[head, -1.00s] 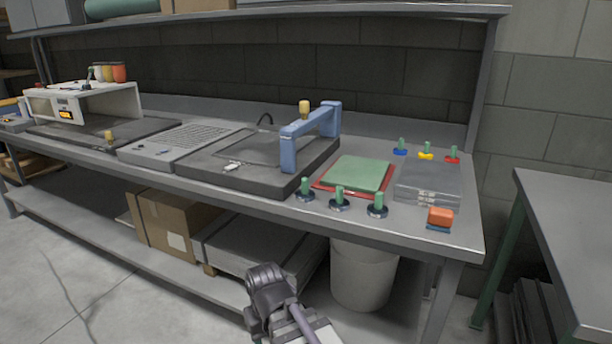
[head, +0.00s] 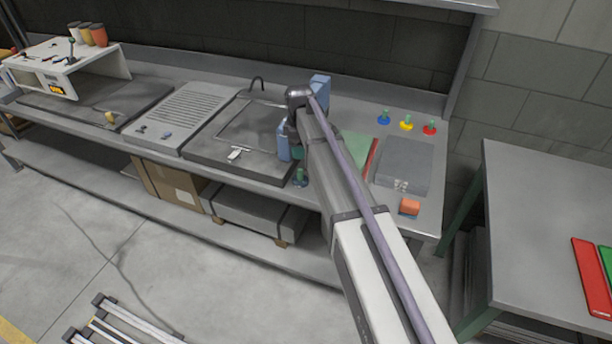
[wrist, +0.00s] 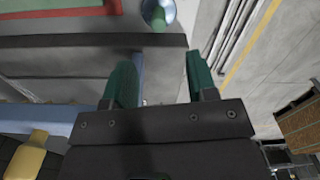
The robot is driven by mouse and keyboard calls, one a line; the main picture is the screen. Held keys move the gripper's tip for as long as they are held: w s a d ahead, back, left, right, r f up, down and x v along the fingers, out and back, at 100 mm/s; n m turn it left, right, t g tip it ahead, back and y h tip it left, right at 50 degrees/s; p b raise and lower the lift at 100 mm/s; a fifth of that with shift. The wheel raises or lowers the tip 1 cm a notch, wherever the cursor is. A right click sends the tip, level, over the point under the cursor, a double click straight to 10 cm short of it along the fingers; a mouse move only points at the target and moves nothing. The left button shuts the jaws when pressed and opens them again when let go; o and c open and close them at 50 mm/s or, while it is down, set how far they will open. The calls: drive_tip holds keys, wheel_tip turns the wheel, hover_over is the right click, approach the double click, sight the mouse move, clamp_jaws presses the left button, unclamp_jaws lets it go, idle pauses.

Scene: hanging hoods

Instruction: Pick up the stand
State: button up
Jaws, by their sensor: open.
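The blue arch-shaped stand (head: 284,141) is on the workbench at the right edge of the black plate. My arm hides most of it in the head view. In the wrist view its blue bar (wrist: 35,121) crosses the lower left, with a yellow knob (wrist: 25,158) on it. My gripper (wrist: 160,78) is open with green fingers pointing down the picture's top. A blue leg shows between the fingers, close to the left one. I cannot tell whether they touch. In the head view my gripper (head: 298,152) is beside the stand.
A green-handled peg on a round base (head: 300,178) stands at the bench's front edge, also in the wrist view (wrist: 158,14). A green pad (head: 356,150) is partly hidden.

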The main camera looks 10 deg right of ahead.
sight(300, 169)
wheel_tip(300, 169, down, 11)
drive_tip(key=b, duration=1)
drive_tip(key=shift+w, duration=0.15)
drive_tip(key=shift+r, duration=0.3)
drive_tip(key=shift+c, duration=0.3)
clamp_jaws()
